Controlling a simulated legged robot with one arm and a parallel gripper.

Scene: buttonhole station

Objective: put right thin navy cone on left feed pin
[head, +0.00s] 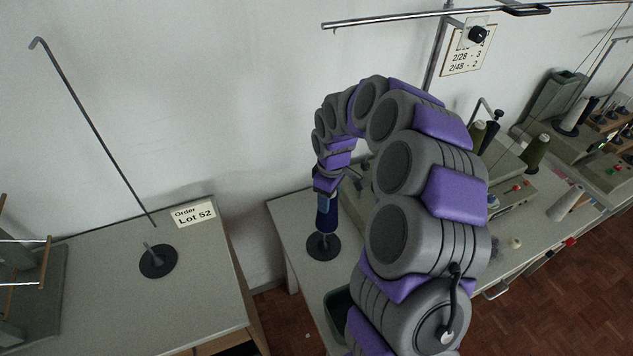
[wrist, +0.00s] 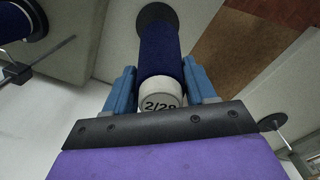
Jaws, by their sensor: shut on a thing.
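My gripper (wrist: 163,88) has its blue fingers shut on a thin navy cone (wrist: 160,52). The cone's pale top end reads "2/28". In the head view the navy cone (head: 326,213) hangs upright just above a black disc base (head: 323,247). A short bit of pin shows between them; I cannot tell whether the pin tip is still inside the cone. The left feed pin (head: 150,248) stands bare on its black disc on the left table. A disc with a bare pin (wrist: 273,123) also shows at the right of the wrist view.
A floor gap separates the tables. Another navy thing (wrist: 18,22) shows at the wrist view's upper left. Olive cones (head: 536,152) and machines stand at the right.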

